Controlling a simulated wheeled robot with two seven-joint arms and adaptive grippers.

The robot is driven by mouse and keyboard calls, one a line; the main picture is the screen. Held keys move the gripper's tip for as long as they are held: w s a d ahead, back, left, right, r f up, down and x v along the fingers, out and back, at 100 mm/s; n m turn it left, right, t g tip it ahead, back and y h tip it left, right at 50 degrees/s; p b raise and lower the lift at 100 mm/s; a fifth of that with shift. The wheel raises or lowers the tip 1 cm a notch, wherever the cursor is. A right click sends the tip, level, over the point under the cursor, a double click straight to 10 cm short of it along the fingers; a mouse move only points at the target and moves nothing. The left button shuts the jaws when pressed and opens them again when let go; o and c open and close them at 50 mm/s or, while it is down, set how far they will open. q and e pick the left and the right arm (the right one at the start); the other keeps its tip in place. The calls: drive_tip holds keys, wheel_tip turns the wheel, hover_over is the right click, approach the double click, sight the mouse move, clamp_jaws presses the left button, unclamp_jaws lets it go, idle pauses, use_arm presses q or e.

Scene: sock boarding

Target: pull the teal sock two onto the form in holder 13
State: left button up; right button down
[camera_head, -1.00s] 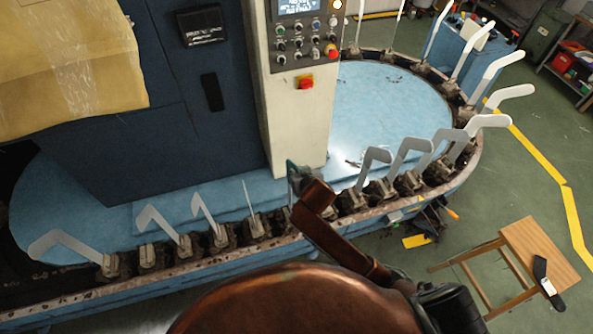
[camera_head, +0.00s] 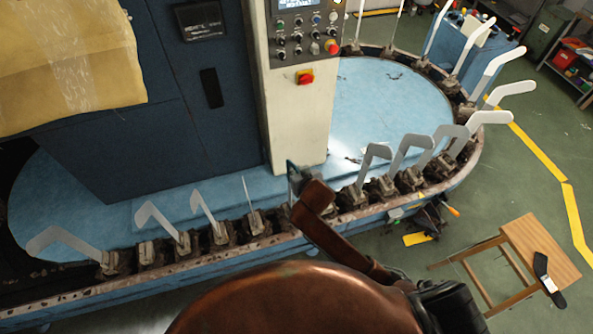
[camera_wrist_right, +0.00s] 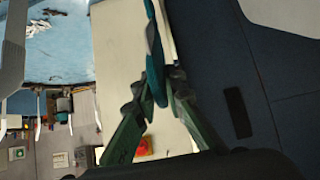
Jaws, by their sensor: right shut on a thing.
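The teal sock (camera_wrist_right: 155,65) hangs as a narrow strip between the green fingers of my right gripper (camera_wrist_right: 156,92) in the right wrist view. The gripper is shut on it. A pale strip, perhaps the form (camera_wrist_right: 167,35), lies close beside the sock; I cannot tell how far the sock is around it. In the head view my right gripper (camera_head: 293,174) is a small dark shape above the front row of holders, in front of the control column. My copper arm hides the holder below it. No holder number is readable. My left gripper is not in view.
White forms (camera_head: 409,150) stand in holders along the machine's oval rim (camera_head: 465,175). Upright forms (camera_head: 203,212) are close to the left of my gripper. The control column (camera_head: 300,120) stands just behind. A wooden stool (camera_head: 535,245) with a black-and-white item is at right.

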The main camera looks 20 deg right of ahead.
drive_tip(key=shift+f+b, duration=0.7)
drive_tip(key=shift+f, duration=0.9)
drive_tip(key=c, duration=1.9)
unclamp_jaws()
drive_tip(key=v, duration=1.2)
